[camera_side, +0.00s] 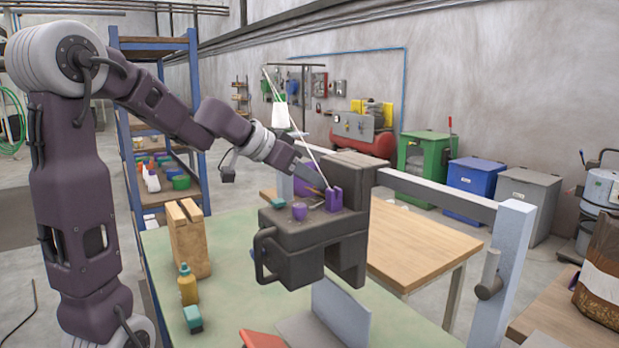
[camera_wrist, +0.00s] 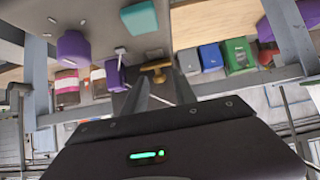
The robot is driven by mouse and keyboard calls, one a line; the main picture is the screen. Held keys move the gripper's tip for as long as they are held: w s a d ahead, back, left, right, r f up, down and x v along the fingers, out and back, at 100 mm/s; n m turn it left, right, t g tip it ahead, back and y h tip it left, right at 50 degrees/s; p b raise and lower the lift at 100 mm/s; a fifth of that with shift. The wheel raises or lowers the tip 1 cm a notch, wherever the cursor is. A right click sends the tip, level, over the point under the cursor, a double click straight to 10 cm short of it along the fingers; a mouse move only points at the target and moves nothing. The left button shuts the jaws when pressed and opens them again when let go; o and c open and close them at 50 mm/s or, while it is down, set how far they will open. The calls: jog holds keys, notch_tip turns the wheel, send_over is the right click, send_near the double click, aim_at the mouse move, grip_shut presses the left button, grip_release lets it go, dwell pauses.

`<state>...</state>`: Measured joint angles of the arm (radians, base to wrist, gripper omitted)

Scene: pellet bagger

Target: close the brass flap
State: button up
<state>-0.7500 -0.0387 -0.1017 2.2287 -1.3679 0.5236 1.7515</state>
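The pellet bagger is a dark grey machine (camera_side: 300,245) with purple fittings, in the middle of the side view. In the wrist view a small brass T-shaped part (camera_wrist: 155,67), which looks like the brass flap, sits just beyond my fingertips. In the side view only a small brass-orange bit (camera_side: 313,189) shows beside my fingers. My gripper (camera_wrist: 159,78) has its two dark fingers apart, with a gap between them. In the side view my gripper (camera_side: 318,184) reaches over the machine's top. I cannot tell whether the fingers touch the brass part.
A purple cup (camera_side: 300,211) and a purple bracket (camera_side: 334,199) stand close by on the machine. A thin white rod (camera_side: 297,128) slants down to it.

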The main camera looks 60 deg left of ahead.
jog(key=v, duration=0.7)
dwell(0.3)
